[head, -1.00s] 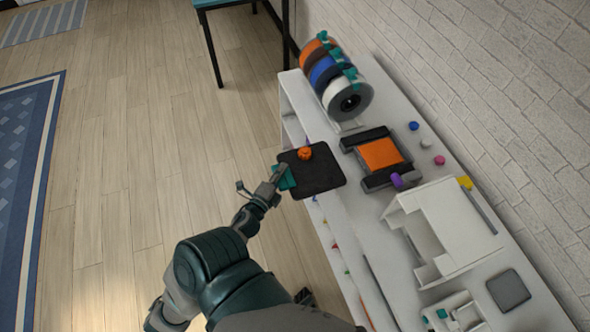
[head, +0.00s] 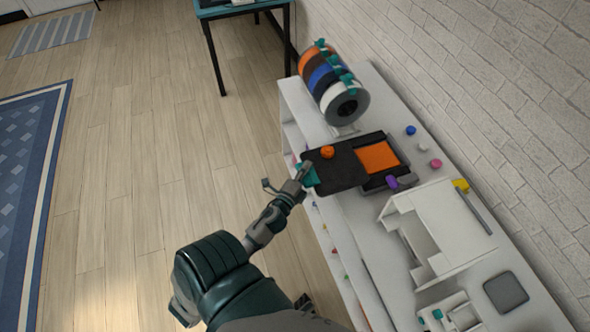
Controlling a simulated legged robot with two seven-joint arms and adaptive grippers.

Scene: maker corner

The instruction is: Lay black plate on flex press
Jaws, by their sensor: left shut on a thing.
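The black plate (head: 338,172) is in my left gripper (head: 306,174), which is shut on the plate's left edge. A small orange piece (head: 327,152) sits on the plate's upper part. The flex press (head: 379,157), black with an orange pad, stands on the white bench to the right of the plate. The plate covers the left part of the press in the picture; I cannot tell whether they touch. A purple knob (head: 391,181) is at the press's lower side. My right gripper is not in view.
A rack of coloured spools (head: 335,85) stands at the bench's far end. A white open box (head: 440,230) and a grey square pad (head: 506,291) lie nearer. Small blue, pink and white knobs sit by the wall. A brick wall bounds the right side.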

